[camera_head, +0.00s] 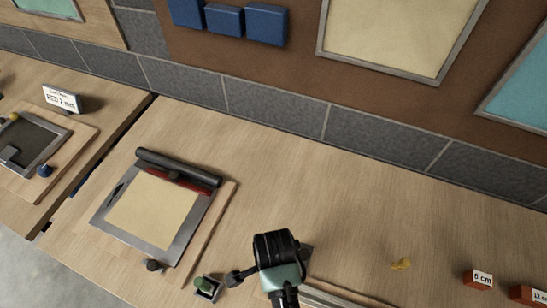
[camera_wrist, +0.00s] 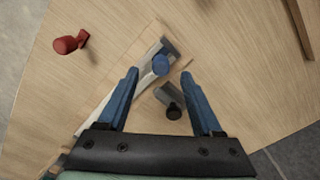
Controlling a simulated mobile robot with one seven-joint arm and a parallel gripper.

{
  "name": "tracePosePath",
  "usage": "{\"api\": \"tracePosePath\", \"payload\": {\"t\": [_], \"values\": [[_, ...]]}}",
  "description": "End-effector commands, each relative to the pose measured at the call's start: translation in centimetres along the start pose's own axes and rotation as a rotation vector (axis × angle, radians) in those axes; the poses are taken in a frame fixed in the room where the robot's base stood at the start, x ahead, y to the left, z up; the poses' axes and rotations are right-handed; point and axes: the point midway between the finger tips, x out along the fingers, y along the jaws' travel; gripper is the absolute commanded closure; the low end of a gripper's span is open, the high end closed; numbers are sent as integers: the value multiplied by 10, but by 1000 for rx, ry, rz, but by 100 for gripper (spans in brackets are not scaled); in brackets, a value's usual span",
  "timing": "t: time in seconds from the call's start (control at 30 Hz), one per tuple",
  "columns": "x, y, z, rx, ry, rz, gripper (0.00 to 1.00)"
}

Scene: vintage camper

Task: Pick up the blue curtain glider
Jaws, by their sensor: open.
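The blue glider (camera_wrist: 160,65) has a rounded blue head and sits at a light grey rail piece on a wooden strip in the wrist view. My gripper (camera_wrist: 160,75) is open. Its two blue fingers lie left and right of the blue head in the picture, with gaps on both sides. I cannot tell how far above it the fingertips are. In the head view my wrist (camera_head: 277,248) is over the front of the bench, and the fingertips and this glider are hidden there.
A dark grey piece (camera_wrist: 168,97) lies just below the blue head, near the right finger. A red piece (camera_wrist: 68,43) stands to the left.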

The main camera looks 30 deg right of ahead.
Motion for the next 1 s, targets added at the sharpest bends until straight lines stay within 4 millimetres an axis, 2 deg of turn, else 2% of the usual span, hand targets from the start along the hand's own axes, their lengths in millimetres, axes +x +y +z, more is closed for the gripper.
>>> {"api": "tracePosePath", "payload": {"t": [0.3, 0.67, 1.0], "values": [[38, 0, 1, -1, 0, 3, 33], [45, 0, 1, -1, 0, 0, 35], [44, 0, 1, -1, 0, 0, 96]]}}
